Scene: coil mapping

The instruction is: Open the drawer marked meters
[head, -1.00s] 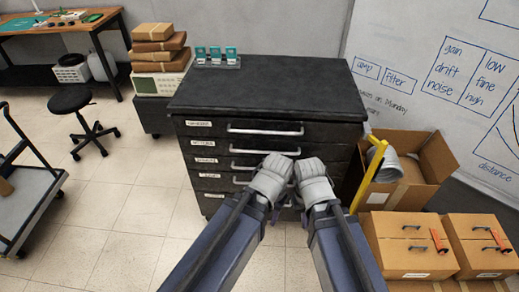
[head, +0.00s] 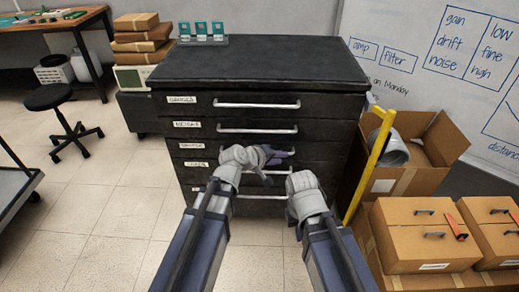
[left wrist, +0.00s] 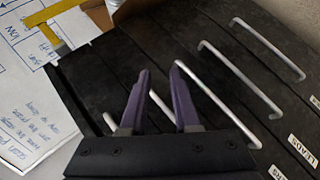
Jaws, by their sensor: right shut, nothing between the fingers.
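The dark cabinet (head: 262,72) has a stack of shut drawers, each with a white label and a pale bar handle. The second label down (head: 187,124) appears to read METERS; its handle (head: 257,129) shows clear in the head view. My left gripper (head: 284,155) is open and empty before the third drawer, hiding much of that handle. In the left wrist view its purple fingers (left wrist: 160,68) are apart, with a handle (left wrist: 160,106) showing between them; contact cannot be told. My right gripper (head: 299,234) is shut and empty, lower and to the right, its fingers mostly hidden.
Teal items (head: 202,30) stand on the cabinet top. A yellow post (head: 371,160) and an open carton (head: 437,150) stand right of the cabinet, with closed boxes (head: 425,232) in front. A stool (head: 60,108) and cart are at the left. The floor before the cabinet is clear.

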